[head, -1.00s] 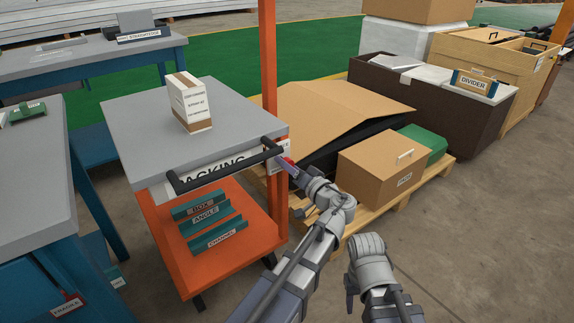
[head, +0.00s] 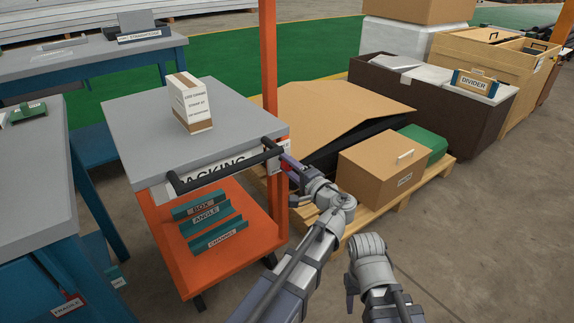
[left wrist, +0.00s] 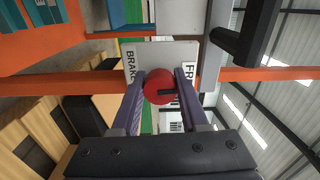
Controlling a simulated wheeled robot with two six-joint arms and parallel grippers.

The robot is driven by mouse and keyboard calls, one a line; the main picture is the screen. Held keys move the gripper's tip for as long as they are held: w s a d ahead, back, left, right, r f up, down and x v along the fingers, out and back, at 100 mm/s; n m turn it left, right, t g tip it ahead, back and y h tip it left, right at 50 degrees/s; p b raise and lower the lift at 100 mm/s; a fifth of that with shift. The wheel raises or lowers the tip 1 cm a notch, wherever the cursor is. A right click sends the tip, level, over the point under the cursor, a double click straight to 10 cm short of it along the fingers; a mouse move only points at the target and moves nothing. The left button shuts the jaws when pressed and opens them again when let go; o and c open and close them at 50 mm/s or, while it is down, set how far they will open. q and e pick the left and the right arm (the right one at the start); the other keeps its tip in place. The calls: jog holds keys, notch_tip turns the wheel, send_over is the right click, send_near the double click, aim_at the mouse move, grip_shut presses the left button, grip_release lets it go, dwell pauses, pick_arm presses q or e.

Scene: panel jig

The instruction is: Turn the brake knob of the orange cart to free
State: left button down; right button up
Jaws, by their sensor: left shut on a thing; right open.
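The orange cart (head: 262,200) has a grey top (head: 150,118) and a black handle (head: 222,170). The red brake knob (left wrist: 158,87) sits on a pale plate at the cart's near right corner post. The plate (left wrist: 150,52) reads "BRAKE" on one side and "FR…" on the other, partly covered by a finger. A dark mark on the knob points toward the "FR…" side. My left gripper (head: 288,163) is shut on the knob, one finger on each side (left wrist: 158,92). My right gripper (head: 366,245) is open and empty, low in front of the pallet.
The cart's handle bar (left wrist: 245,35) is close beside my left gripper. A cardboard box (head: 383,172) and a green case (head: 424,143) stand on a pallet to the right. A white carton (head: 190,103) stands on the cart top. Floor at lower right is clear.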

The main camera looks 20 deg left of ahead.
pick_arm(q)
jog(key=shift+m, duration=0.5)
jog(key=shift+c, duration=2.1)
grip_release()
